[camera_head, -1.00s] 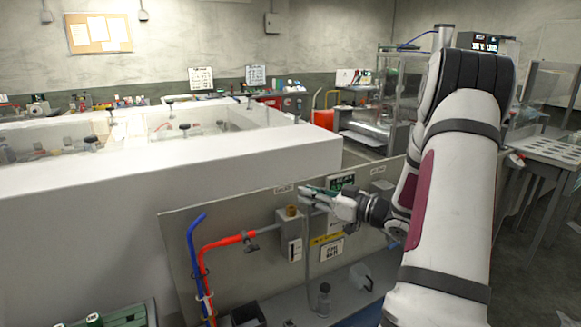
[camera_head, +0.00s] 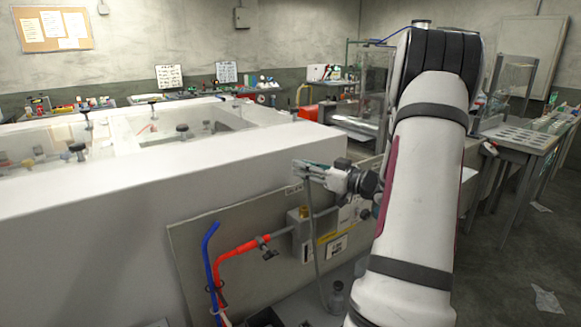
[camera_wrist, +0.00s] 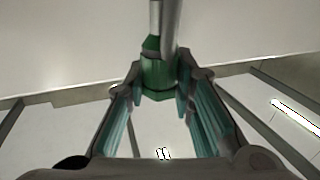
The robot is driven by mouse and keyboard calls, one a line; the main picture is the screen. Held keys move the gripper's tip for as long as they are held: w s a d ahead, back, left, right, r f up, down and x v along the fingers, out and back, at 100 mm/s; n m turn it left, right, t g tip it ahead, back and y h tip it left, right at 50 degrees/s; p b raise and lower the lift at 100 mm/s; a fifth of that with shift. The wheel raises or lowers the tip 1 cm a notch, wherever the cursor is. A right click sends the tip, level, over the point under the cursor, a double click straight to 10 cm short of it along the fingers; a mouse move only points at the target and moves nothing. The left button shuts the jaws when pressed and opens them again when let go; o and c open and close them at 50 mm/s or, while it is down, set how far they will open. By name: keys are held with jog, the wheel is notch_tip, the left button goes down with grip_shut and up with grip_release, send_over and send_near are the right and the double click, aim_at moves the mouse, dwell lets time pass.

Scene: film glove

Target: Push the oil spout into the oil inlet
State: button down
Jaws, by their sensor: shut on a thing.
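The green oil spout (camera_wrist: 158,76) is between my gripper's fingertips (camera_wrist: 160,88) in the wrist view, with a grey tube at its far end. In the head view my gripper (camera_head: 312,169) is shut on it, above the panel's top edge. A grey hose (camera_head: 311,235) hangs down from the gripper. The brass-coloured fitting that looks like the oil inlet (camera_head: 303,211) sits on top of a grey box (camera_head: 299,231) on the panel. My gripper is above this fitting, and the spout is apart from it. The spout's tip is not clear in the head view.
The grey panel (camera_head: 195,250) leans in front of a long white housing (camera_head: 120,185). Red pipe (camera_head: 238,248) and blue pipe (camera_head: 208,250) run left of the box. A bottle (camera_head: 337,298) stands below. A perforated bench (camera_head: 525,137) stands at right, with open floor beside it.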

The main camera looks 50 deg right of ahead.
aim_at(305, 186)
jog(key=shift+w+a, duration=0.1)
jog(key=shift+r+p, duration=0.15)
jog(key=shift+p, duration=0.45)
jog(key=shift+f+b, duration=0.7)
jog(key=shift+f, duration=2.35)
jog(key=shift+p, duration=1.35)
jog(key=shift+f, duration=1.55)
jog(key=c, duration=1.3)
grip_release()
jog(key=s+d, duration=0.1)
jog(key=s, duration=1.1)
